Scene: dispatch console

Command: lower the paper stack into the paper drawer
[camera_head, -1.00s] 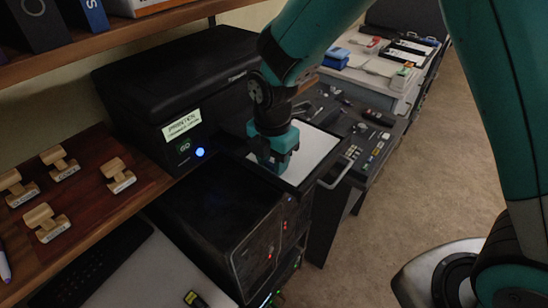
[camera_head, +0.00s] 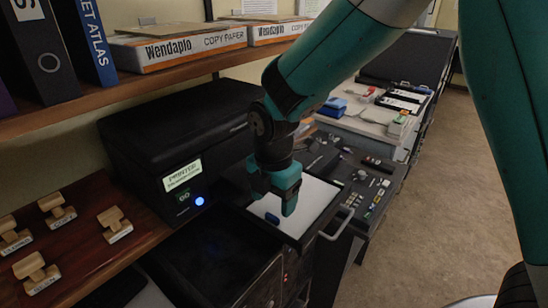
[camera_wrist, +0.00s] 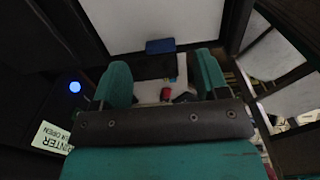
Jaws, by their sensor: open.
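The white paper stack (camera_head: 312,203) lies flat inside the dark frame of the pulled-out paper drawer (camera_head: 322,222), in front of the printer. A small blue tab (camera_head: 272,217) sits at its near edge. My gripper (camera_head: 274,197) is open and empty, just above the near-left end of the stack. In the wrist view, the white stack (camera_wrist: 150,20) and the blue tab (camera_wrist: 160,46) show beyond my two spread fingers (camera_wrist: 163,78), apart from them. The stack's near-left corner is partly hidden behind my gripper in the head view.
The black printer (camera_head: 180,130) with a lit blue button stands left of the drawer. A wooden shelf with copy paper boxes (camera_head: 180,48) hangs above. Wooden stamps (camera_head: 58,212) stand at left. A dark tray of small items (camera_head: 370,185) lies right of the drawer.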

